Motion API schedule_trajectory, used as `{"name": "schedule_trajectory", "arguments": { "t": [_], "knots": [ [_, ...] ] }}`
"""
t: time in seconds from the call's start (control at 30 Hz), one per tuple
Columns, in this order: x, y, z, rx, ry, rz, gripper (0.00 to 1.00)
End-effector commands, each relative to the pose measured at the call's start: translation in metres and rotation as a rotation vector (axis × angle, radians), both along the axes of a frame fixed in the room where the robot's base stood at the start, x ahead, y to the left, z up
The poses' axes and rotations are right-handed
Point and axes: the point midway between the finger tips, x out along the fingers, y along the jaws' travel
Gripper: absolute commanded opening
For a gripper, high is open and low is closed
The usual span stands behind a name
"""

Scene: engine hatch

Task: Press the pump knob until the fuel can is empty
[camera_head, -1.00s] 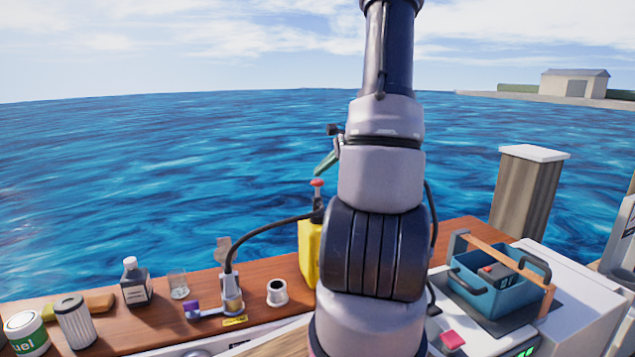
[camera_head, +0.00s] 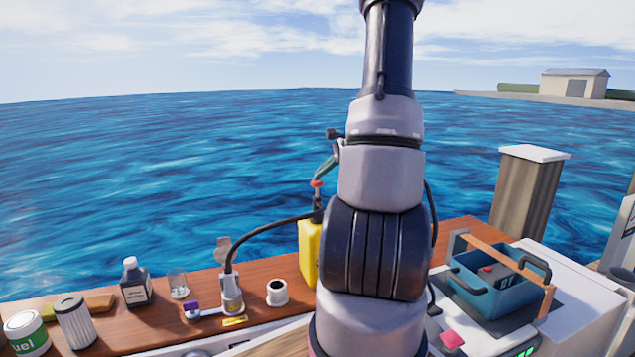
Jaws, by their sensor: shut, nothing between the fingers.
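The yellow fuel can (camera_head: 308,250) stands on the wooden deck, partly hidden behind my arm. The red pump knob (camera_head: 317,184) sits on top of a thin dark stem above the can. My gripper (camera_head: 319,177) is shut, with its greenish fingers pointing down and left. Its tips are at the top of the knob and look to be touching it; contact is hard to confirm at this size. A black hose (camera_head: 270,225) runs from the can's top to a metal filler (camera_head: 231,292) with a raised cap. The fuel level inside the can is not visible.
A dark bottle (camera_head: 136,284), a glass (camera_head: 178,286), a filter (camera_head: 75,320) and a fuel tin (camera_head: 26,331) stand on the left. A white spool (camera_head: 277,292) is beside the can. A blue toolbox (camera_head: 497,284) stands right. Water lies behind the deck.

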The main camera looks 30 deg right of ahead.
Motion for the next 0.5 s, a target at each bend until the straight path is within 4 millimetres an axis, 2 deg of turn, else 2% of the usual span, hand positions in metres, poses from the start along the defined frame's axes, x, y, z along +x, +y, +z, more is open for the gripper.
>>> {"name": "schedule_trajectory", "arguments": {
  "t": [0.5],
  "knots": [
    [-0.0002,0.0002,-0.0068,0.0,0.001,0.001,0.0]
  ]
}}
